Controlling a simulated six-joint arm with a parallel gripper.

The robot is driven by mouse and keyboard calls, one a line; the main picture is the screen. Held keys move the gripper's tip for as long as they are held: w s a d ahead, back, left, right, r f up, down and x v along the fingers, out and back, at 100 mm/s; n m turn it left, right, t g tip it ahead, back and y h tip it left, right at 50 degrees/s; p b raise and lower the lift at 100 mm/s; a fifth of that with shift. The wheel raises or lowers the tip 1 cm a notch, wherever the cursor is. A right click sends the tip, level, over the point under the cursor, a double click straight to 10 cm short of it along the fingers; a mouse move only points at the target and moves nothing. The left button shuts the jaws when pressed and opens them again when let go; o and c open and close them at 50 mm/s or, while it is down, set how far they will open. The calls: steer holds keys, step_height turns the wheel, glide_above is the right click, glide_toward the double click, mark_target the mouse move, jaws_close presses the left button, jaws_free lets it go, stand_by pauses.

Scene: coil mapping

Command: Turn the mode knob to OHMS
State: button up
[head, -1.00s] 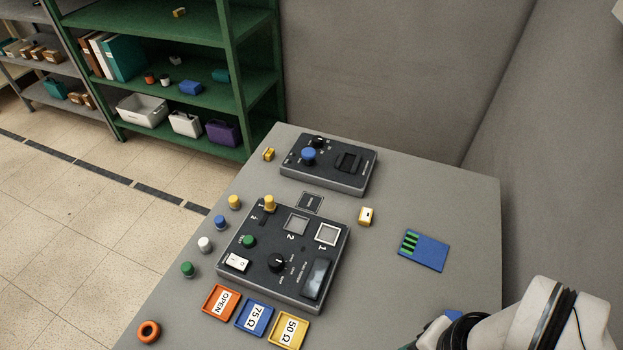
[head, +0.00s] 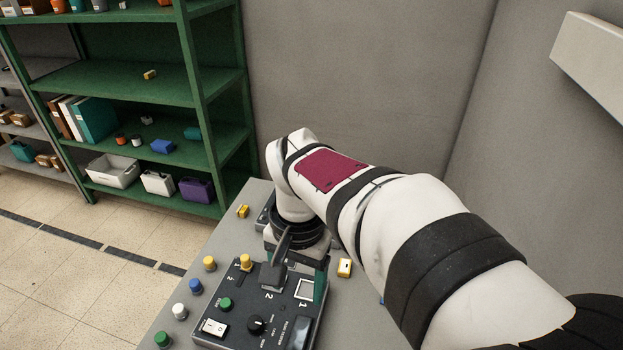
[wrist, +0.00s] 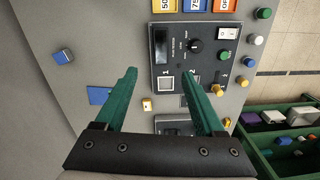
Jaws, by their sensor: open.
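The black rotary knob (head: 256,324) sits on the dark front panel of the test box (head: 283,332), with small labels around it that I cannot read. In the wrist view the knob (wrist: 195,46) has a white pointer line and lies beyond my fingertips, up and to the right. My gripper (head: 297,276) hangs over the panel near the square windows marked 1 and 2. In the wrist view my gripper (wrist: 157,74) has two green fingers spread wide with nothing between them. It is apart from the knob.
Green (head: 226,304) and yellow (head: 247,262) knobs and a white rocker switch (head: 213,327) share the panel. Loose coloured knobs stand left of the box. Another dark box is mostly hidden behind my arm.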

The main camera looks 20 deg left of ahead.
steer(key=n, duration=0.1)
glide_above(254, 323)
step_height(254, 323, down, 4)
step_height(254, 323, down, 15)
steer(key=shift+r, duration=0.1)
steer(key=shift+c, duration=0.3)
jaws_close()
